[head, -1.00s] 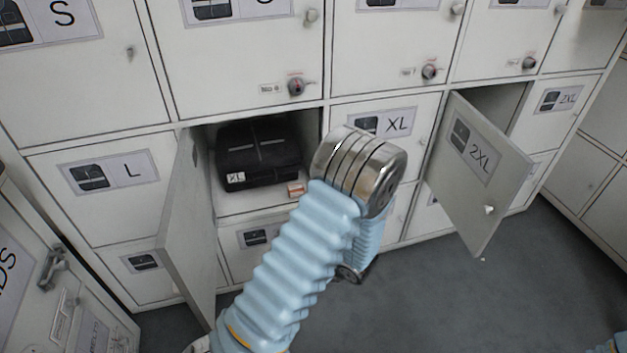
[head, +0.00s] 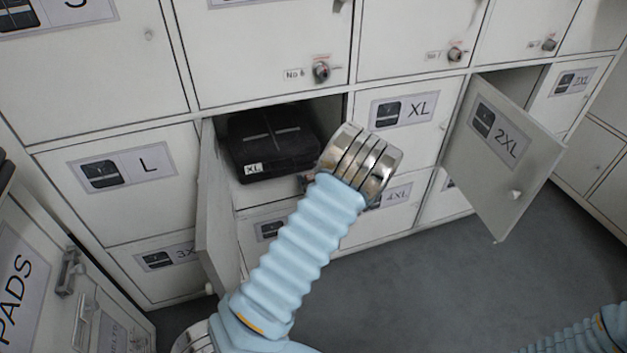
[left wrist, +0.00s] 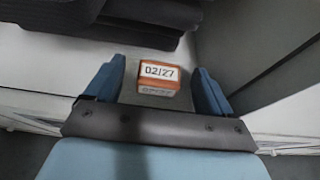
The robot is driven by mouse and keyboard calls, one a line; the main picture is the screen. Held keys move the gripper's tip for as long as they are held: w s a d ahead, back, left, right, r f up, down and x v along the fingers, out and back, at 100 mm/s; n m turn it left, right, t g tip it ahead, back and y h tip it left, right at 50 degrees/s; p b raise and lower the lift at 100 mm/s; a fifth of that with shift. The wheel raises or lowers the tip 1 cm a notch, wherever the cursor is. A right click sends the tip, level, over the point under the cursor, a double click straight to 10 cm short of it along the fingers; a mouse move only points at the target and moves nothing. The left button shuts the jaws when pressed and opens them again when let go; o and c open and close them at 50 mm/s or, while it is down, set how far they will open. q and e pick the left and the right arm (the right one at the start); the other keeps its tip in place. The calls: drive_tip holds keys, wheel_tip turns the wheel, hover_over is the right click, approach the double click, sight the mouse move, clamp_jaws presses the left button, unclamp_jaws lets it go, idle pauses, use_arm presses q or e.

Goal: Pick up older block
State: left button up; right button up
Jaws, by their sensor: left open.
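A small orange-and-white block (left wrist: 157,72) marked 02/27 lies on the pale floor of the open locker, beside the black folded workwear. My left gripper (left wrist: 159,78) is open, its two blue fingers on either side of the block with gaps showing between. Nothing is held. In the head view my left arm reaches to the open locker, and its metal wrist joint hides the block and most of the gripper. No second block shows. Only part of my right arm shows at the lower right of the head view; its gripper is out of frame.
Black workwear tagged XL (head: 270,145) fills the left of the open locker. The locker's door (head: 215,215) stands open on the left. The 2XL door (head: 500,150) stands open to the right. Grey floor (head: 420,280) is clear in front.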

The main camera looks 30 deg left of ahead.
use_arm(q)
drive_tip(key=shift+x, duration=1.55)
drive_tip(key=shift+d, duration=0.1)
drive_tip(key=c, duration=1)
drive_tip(key=shift+c, duration=0.2)
